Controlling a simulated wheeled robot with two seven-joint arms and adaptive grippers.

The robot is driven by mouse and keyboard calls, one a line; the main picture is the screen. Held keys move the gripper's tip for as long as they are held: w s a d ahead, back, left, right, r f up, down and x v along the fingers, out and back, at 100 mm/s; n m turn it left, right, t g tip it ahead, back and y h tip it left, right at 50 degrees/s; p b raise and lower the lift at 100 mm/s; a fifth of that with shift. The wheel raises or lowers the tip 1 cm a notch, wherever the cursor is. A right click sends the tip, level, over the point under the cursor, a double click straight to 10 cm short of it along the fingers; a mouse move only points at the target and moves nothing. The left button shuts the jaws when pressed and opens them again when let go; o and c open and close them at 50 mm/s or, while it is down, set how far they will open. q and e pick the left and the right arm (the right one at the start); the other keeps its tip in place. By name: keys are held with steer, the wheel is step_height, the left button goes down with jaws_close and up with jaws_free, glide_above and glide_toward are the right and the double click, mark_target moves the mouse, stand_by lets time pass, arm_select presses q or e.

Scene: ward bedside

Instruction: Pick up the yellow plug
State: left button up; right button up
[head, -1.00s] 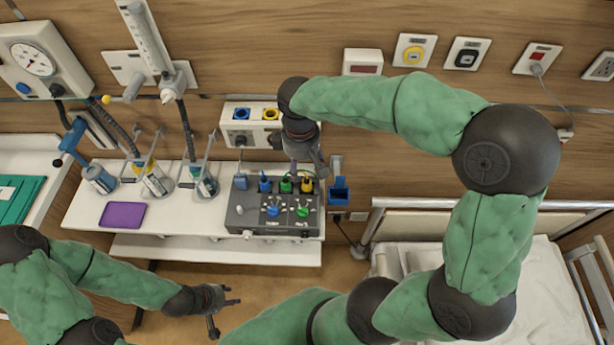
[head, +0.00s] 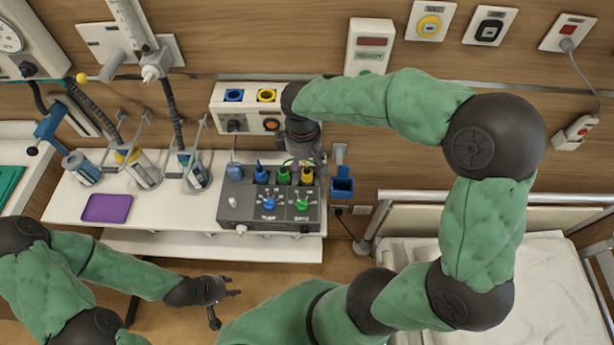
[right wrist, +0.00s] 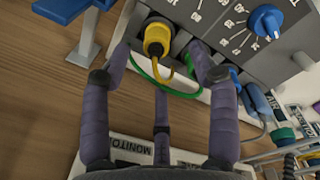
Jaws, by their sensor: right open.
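The yellow plug (head: 307,175) stands in the grey control box (head: 234,208), the rightmost in a row with green and blue plugs. In the right wrist view the yellow plug (right wrist: 158,37) has a hooked yellow lead and sits between the finger tips. My right gripper (right wrist: 158,58) is open, with a finger on either side of the plug and a third finger below; I cannot tell whether any touches it. My left gripper (head: 226,304) looks open and empty, low in front of the shelf.
The green plug (head: 283,175) is close beside the yellow one, and a green lead (right wrist: 150,78) loops near my right fingers. A blue holder (head: 342,186) is on the wall to the right. A purple tray (head: 107,208) lies on the white shelf (head: 160,215).

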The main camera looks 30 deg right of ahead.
mark_target(306, 169)
steer(key=shift+d+f+b, duration=0.15)
steer(key=shift+f+b, duration=0.4)
steer(key=shift+f, duration=0.95)
steer(key=shift+d+f+b, duration=0.15)
steer(key=shift+f+b, duration=0.4)
steer(key=shift+f, duration=0.95)
jaws_close()
